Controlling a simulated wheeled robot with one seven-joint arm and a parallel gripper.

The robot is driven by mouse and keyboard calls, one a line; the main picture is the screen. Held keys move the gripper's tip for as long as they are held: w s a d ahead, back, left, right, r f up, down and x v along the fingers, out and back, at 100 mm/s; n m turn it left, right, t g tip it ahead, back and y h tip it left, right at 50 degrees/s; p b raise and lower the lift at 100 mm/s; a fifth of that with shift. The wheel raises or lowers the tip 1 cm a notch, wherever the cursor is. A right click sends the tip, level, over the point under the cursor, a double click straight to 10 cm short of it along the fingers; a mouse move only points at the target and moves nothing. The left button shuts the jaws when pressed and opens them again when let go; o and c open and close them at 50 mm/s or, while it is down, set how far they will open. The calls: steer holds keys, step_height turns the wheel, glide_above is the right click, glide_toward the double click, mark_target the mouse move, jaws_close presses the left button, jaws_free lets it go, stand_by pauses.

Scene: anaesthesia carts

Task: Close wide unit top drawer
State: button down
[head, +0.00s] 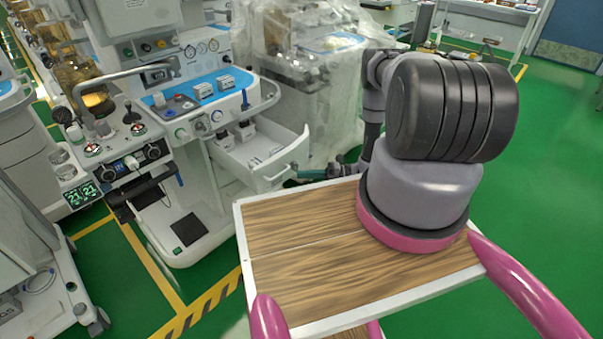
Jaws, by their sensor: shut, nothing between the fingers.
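The wide unit (190,165) is a white anaesthesia cart with a blue-lined worktop, left of the middle. Its top drawer (283,158) is pulled out toward the right, and its white inside shows with a few small dark-marked items at the back. A pale handle (279,176) is on the drawer's front. My gripper (298,174) is small and dark in the picture, at the end of my arm, close to the handle at the drawer's front right. It is shut and holds nothing. I cannot tell whether it touches the drawer.
Small boxes (203,90) sit on the unit's worktop. A plastic-wrapped machine (300,70) stands close behind the drawer. Another cart (30,250) is at the left edge. Green floor (545,200) is open on the right.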

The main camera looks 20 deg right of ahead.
glide_toward(266, 170)
steer(key=s+a, duration=0.2)
steer(key=a, duration=0.2)
steer(key=w, duration=0.1)
steer(key=w+a, duration=0.1)
steer(key=shift+w+a+r, duration=0.1)
steer(key=shift+w+a, duration=0.2)
steer(key=shift+w, duration=0.1)
steer(key=shift+w+a, duration=0.15)
steer(key=shift+w, duration=0.15)
